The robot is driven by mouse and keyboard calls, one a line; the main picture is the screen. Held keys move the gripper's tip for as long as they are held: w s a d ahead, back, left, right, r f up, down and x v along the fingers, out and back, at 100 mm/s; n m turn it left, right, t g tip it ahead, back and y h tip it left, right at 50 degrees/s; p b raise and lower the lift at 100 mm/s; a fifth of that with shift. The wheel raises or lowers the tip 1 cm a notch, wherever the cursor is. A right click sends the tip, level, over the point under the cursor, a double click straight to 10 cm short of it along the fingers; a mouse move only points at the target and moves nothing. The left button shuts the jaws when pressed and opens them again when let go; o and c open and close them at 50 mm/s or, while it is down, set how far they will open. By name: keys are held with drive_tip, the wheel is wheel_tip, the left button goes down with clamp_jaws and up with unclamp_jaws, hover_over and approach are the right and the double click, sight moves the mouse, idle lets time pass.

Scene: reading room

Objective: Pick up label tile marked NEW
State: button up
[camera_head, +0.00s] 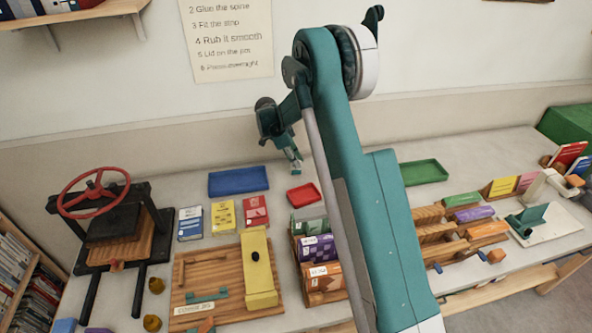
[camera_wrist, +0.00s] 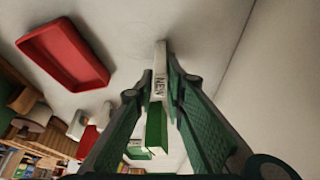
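The label tile marked NEW (camera_wrist: 160,88) is a narrow white piece with a green part, seen between the fingers in the wrist view. My gripper (camera_wrist: 161,70) has both fingers close against the sides of the tile and looks shut on it. The white end of the tile sticks out past the fingertips. Whether the tile touches the table cannot be told.
A red tray (camera_head: 303,195) lies just in front of my gripper; it also shows in the wrist view (camera_wrist: 64,52). A blue tray (camera_head: 238,181) lies left, a green tray (camera_head: 424,172) right. A press (camera_head: 110,215) stands far left. Block racks (camera_head: 460,240) fill the right.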

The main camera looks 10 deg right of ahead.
clamp_jaws()
drive_tip(key=shift+r, duration=0.15)
drive_tip(key=shift+r+p, duration=0.4)
drive_tip(key=shift+r, duration=4.45)
